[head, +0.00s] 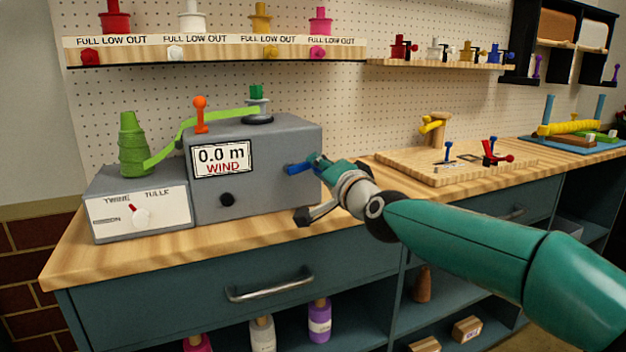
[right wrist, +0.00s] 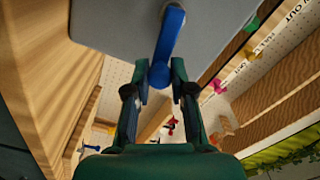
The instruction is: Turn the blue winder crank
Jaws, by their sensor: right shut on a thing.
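The blue winder crank (head: 299,168) sticks out from the right side of the grey winder box (head: 260,150). The box's display (head: 222,160) reads 0.0 m WIND. My right gripper (head: 315,163) is at the crank's outer end. In the right wrist view, the crank arm (right wrist: 170,35) runs down from the grey box, and its knob end sits between the two fingertips (right wrist: 160,75), which are shut on it. A green ribbon (head: 205,122) runs from a green spool (head: 132,145) over the box top. My left gripper is not in view.
A selector box (head: 138,212) with a red pointer stands left of the winder. An orange lever (head: 200,115) rises from the winder top. A wooden board (head: 450,170) with small tools lies to the right, behind my right arm. Shelves with spools hang above.

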